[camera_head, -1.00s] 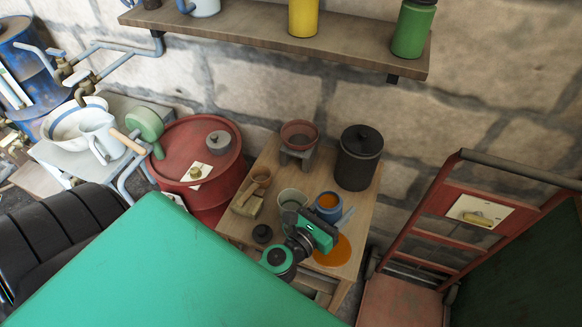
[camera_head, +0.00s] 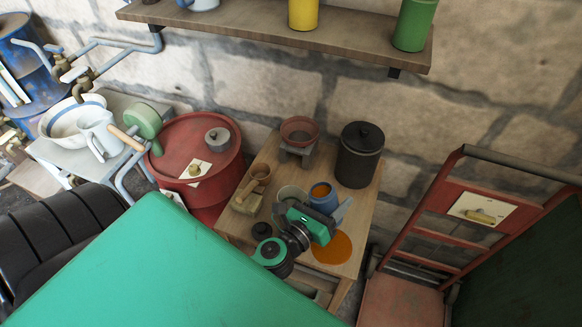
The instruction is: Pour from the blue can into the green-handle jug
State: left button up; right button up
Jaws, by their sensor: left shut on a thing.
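The blue can (camera_head: 322,201) shows orange contents at its mouth and looks slightly tilted. My left gripper (camera_head: 334,208) is shut on it, with one grey finger visible at its right side. A pale vessel (camera_head: 291,193) stands just left of the can, partly hidden by my gripper. It may be the green-handle jug, but no handle is clearly visible. I cannot tell whether can and vessel touch. No stream between them is visible. My right gripper is not in view.
An orange round patch (camera_head: 332,248) lies on the wooden table (camera_head: 362,215). A small dark lidded pot (camera_head: 261,231) is at the left front.

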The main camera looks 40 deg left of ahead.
pick_arm(q)
jog(key=shift+r, duration=0.25)
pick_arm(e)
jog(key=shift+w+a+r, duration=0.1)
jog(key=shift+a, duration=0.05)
pick_arm(q)
jog(key=shift+a+r+n, duration=0.15)
jog(key=shift+r+n, duration=0.05)
jog(key=shift+n, duration=0.1)
jog(key=shift+r, duration=0.1)
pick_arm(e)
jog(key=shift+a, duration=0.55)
pick_arm(q)
jog(key=shift+a+r, duration=0.1)
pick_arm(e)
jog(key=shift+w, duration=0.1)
pick_arm(q)
jog(key=shift+r+n, duration=0.2)
jog(key=shift+n, duration=0.1)
jog(key=shift+a+r+p, duration=0.15)
jog(key=shift+r+p, duration=0.05)
jog(key=shift+p, duration=0.1)
jog(key=shift+r+n, duration=0.15)
jog(key=shift+n, duration=0.15)
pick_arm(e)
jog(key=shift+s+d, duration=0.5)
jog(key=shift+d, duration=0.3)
